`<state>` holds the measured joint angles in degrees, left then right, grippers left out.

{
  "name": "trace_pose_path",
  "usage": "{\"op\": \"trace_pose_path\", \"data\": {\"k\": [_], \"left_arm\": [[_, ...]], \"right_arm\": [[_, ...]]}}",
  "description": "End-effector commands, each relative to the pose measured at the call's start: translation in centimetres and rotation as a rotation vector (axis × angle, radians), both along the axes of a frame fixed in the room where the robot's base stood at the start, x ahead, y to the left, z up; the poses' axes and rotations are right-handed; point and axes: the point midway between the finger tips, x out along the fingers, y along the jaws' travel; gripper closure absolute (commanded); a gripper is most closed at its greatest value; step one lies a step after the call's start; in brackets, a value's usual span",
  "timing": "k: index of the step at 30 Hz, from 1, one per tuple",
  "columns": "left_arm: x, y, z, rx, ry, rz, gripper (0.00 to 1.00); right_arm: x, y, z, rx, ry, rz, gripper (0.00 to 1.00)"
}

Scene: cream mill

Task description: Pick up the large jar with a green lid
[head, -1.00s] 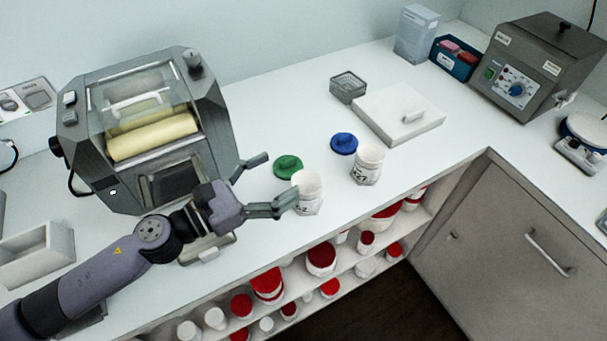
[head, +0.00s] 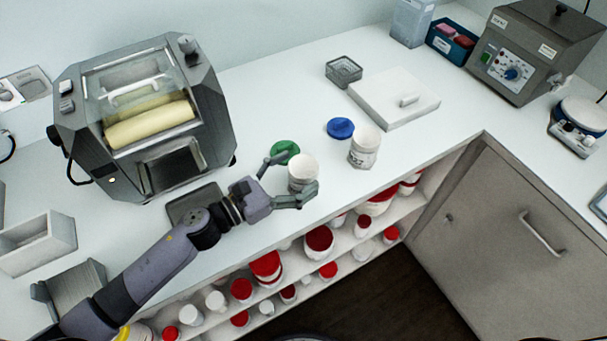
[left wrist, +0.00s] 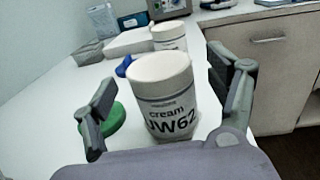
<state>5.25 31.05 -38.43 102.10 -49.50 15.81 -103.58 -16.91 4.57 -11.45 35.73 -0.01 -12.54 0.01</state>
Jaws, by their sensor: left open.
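A white jar (head: 303,173) marked "cream" stands upright near the counter's front edge. In the left wrist view the jar (left wrist: 163,98) is between the fingers. The green lid (head: 285,151) is off the jar and lies flat on the counter behind it; it also shows in the left wrist view (left wrist: 107,120). My left gripper (head: 289,174) is open, one finger on each side of the jar. I cannot tell whether either finger touches it. My right gripper is not in view.
A second white jar (head: 364,148) stands to the right, with a blue lid (head: 340,128) lying beside it. A roller mill (head: 150,120) stands at left. A white slab (head: 393,98) lies farther back. Shelves below the counter hold several red-lidded jars (head: 266,265).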

Motion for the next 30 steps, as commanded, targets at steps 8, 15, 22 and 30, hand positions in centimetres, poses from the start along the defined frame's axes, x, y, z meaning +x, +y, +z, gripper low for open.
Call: {"op": "trace_pose_path", "data": {"k": [8,15,22,30], "left_arm": [[1.3,-1.9,0.0,0.001,0.001,0.0,0.2],[1.3,-1.8,0.0,0.001,0.001,0.0,0.25],[1.3,-1.8,0.0,0.001,0.001,0.0,0.4],[1.3,-1.8,0.0,0.001,0.001,0.0,0.58]], "right_arm": [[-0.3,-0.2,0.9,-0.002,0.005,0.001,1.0],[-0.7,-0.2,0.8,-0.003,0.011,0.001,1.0],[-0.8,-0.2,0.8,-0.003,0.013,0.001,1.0],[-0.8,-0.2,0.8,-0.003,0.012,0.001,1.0]]}}
